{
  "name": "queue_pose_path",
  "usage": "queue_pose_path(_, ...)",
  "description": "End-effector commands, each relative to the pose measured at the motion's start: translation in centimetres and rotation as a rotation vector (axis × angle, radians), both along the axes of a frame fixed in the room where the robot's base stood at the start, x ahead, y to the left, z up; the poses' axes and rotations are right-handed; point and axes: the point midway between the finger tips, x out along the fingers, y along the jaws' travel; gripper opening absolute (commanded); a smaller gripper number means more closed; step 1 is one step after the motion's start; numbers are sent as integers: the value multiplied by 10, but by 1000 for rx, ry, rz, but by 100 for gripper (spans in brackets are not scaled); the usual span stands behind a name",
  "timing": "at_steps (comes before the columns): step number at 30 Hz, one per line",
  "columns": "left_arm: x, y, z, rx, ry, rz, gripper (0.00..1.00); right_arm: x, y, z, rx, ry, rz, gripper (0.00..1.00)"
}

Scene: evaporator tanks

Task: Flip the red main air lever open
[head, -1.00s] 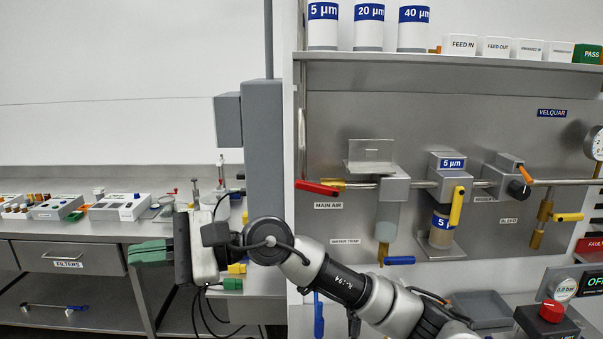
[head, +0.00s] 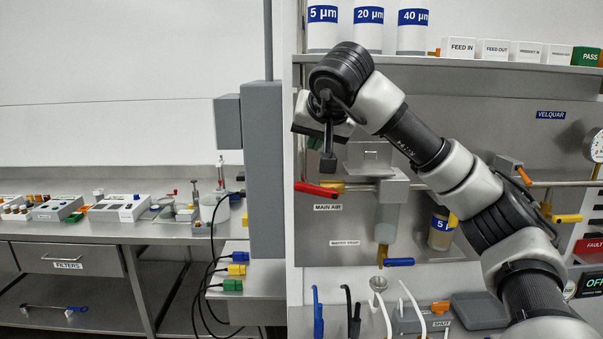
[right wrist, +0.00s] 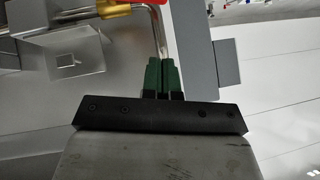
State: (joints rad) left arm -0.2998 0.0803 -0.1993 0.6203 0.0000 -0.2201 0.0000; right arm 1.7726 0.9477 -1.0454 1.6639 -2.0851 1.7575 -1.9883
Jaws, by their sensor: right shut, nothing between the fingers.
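The red main air lever (head: 317,189) points left from its brass fitting (head: 331,186) on the panel, just above the MAIN AIR label (head: 327,207). My right gripper (head: 312,125) is above the lever and apart from it, in front of the panel's left edge. Its fingers are largely hidden there by the wrist. In the right wrist view the green fingertips (right wrist: 163,76) are together and empty, near a bent metal pipe (right wrist: 155,28). My left gripper is not in view.
A metal bracket (head: 366,157) stands out right of the lever, and also shows in the right wrist view (right wrist: 75,58). A grey post (head: 263,170) stands left of the panel. A shelf (head: 450,60) with canisters is above. Blue-handled drain lever (head: 398,262) sits lower right.

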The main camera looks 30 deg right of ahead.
Motion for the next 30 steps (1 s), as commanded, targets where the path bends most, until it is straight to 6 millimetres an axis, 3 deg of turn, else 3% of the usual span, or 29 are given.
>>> queue_pose_path(10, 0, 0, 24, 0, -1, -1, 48, 52, -16, -50, 2, 4, 0, 0)
queue_pose_path(18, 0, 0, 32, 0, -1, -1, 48, 55, -9, -83, 2, 1, 0, 0)
queue_pose_path(30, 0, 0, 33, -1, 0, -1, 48, 56, -7, -89, 4, 0, 1, 0)
